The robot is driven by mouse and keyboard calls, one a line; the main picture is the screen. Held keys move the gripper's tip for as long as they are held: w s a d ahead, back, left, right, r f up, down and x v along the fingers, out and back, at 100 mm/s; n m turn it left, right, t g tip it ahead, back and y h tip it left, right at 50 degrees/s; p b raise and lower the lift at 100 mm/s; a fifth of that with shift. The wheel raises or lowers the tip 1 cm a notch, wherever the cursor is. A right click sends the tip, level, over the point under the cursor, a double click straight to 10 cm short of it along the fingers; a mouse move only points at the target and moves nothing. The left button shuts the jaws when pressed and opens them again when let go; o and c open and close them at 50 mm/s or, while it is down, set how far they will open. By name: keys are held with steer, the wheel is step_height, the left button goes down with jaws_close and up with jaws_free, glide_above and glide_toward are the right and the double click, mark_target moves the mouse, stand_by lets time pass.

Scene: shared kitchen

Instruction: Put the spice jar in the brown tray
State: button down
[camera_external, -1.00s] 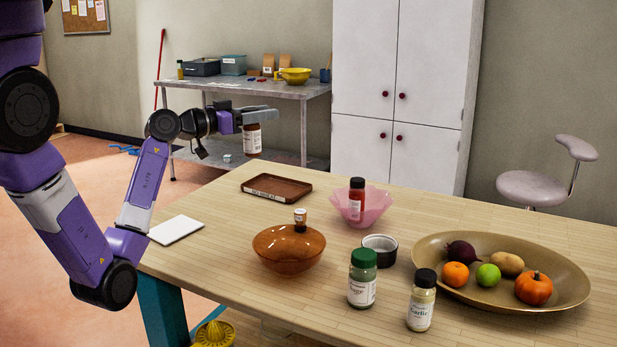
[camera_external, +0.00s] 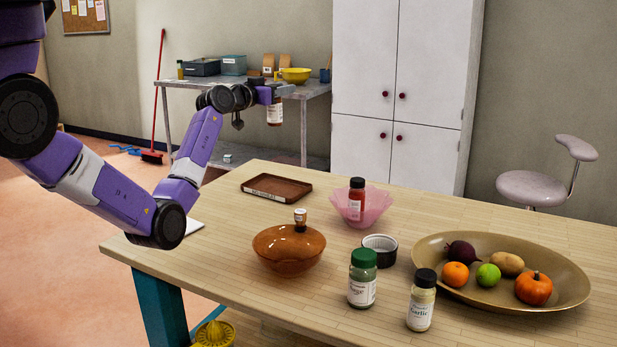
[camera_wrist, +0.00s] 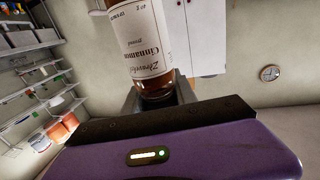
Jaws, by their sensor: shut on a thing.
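My gripper (camera_external: 274,98) is shut on a spice jar (camera_external: 274,114) with a white label, held upright in the air above and behind the brown tray. The wrist view shows the jar (camera_wrist: 143,40) close up, with "Cinnamon" on its label and reddish-brown glass at its base. The brown tray (camera_external: 262,196) lies flat and empty on the far left part of the wooden table, in the external view. The jar is well above the tabletop and does not touch the tray. The jar's top is hidden by my gripper.
On the table (camera_external: 340,310) stand an orange-brown bowl with a small jar (camera_external: 288,250), a pink bowl with a red-filled jar (camera_external: 356,201), a small dark dish (camera_external: 380,248), a green-capped jar (camera_external: 362,280), a garlic jar (camera_external: 422,300) and a produce platter (camera_external: 440,290). A white board (camera_external: 194,228) is partly hidden.

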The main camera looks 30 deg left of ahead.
step_height(320, 180, down, 20)
steer(key=b, duration=0.1)
steer(key=shift+a, duration=0.15)
stand_by(0.3)
steer(key=shift+f+b, duration=0.1)
steer(key=shift+b, duration=0.2)
steer(key=c, duration=1)
jaws_free()
steer(key=shift+r, duration=0.2)
